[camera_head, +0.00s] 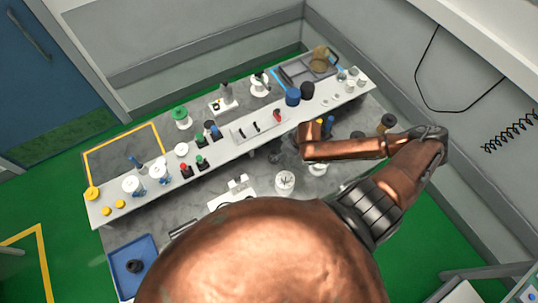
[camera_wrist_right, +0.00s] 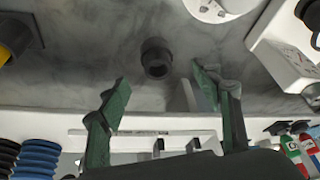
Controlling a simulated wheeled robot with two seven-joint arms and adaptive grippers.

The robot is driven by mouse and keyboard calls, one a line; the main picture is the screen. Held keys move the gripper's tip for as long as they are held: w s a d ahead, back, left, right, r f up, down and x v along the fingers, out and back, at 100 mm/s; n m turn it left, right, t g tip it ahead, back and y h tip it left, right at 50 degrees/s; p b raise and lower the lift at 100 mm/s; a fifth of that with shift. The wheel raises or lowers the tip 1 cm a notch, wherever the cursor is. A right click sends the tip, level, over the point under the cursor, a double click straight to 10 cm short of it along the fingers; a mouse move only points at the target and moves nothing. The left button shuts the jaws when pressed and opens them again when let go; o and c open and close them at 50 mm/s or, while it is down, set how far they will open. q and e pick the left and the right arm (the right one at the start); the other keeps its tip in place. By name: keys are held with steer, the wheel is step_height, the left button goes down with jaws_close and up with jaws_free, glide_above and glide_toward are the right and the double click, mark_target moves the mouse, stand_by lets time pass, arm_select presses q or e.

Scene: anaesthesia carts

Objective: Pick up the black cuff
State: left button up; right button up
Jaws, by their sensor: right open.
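The black cuff (camera_wrist_right: 156,58), a short dark cylinder with a hollow end, stands on the grey worktop in the right wrist view. My right gripper (camera_wrist_right: 160,80) is open, with its green-padded fingers spread apart. The cuff appears between and just beyond the fingertips, with no finger visibly touching it. In the head view my right gripper (camera_head: 274,153) is small and dark at the front edge of the raised shelf, partly hidden by my copper arm. I cannot make out the cuff clearly there. My left gripper is not in view.
A raised white shelf (camera_head: 222,149) carries several bottles and jars. A white lidded jar (camera_head: 285,180) and a white device (camera_head: 236,190) stand close by on the worktop. A blue tray (camera_head: 145,249) holding a dark round object lies at lower left.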

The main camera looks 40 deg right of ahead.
mark_target(274, 155)
steer(key=w+f, duration=0.2)
steer(key=shift+a+f, duration=0.1)
steer(key=shift+f, duration=0.2)
steer(key=p+x, duration=0.1)
steer(key=x, duration=0.3)
steer(key=shift+w+f, duration=0.1)
steer(key=shift+f, duration=0.25)
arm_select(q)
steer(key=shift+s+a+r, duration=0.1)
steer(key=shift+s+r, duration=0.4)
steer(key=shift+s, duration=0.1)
arm_select(e)
steer(key=c, duration=1.3)
steer(key=shift+o, duration=0.2)
steer(key=shift+r, duration=0.15)
